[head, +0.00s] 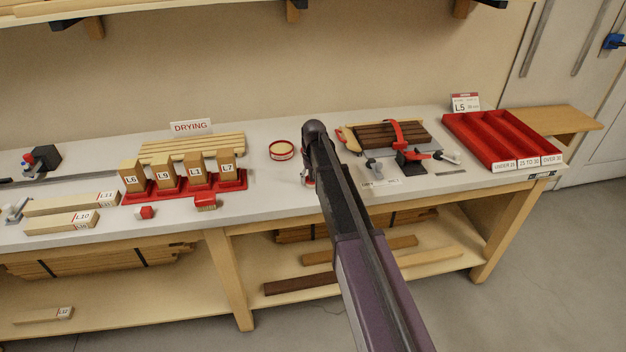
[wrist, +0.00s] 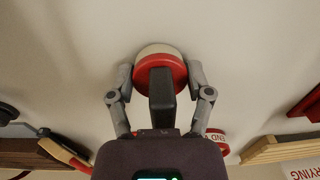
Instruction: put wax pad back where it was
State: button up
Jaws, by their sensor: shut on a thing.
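The wax pad, a round red disc with a cream pad on its far face (wrist: 160,58), is between my fingers in the wrist view. A dark block, which looks like its handle, points back toward my palm. My gripper (wrist: 160,80) is shut on it, one grey finger on each side. In the head view my gripper (head: 308,178) is over the bench, right of the round end wax tin (head: 281,151), and my arm hides most of the pad. The tin's red rim also shows in the wrist view (wrist: 218,138). I cannot tell whether the pad touches the bench.
Left stand the drying rack (head: 195,146) and a red holder (head: 183,193) with several labelled blocks. Right are a clamped dark-slat jig (head: 385,137) and a red sorting tray (head: 490,137). Bench around the tin is clear.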

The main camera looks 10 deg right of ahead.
jog(key=o, duration=1)
jog(key=shift+r, duration=0.15)
jog(key=r+p, duration=1.2)
jog(key=shift+d, duration=0.2)
dwell(0.6)
jog(key=s, duration=2.9)
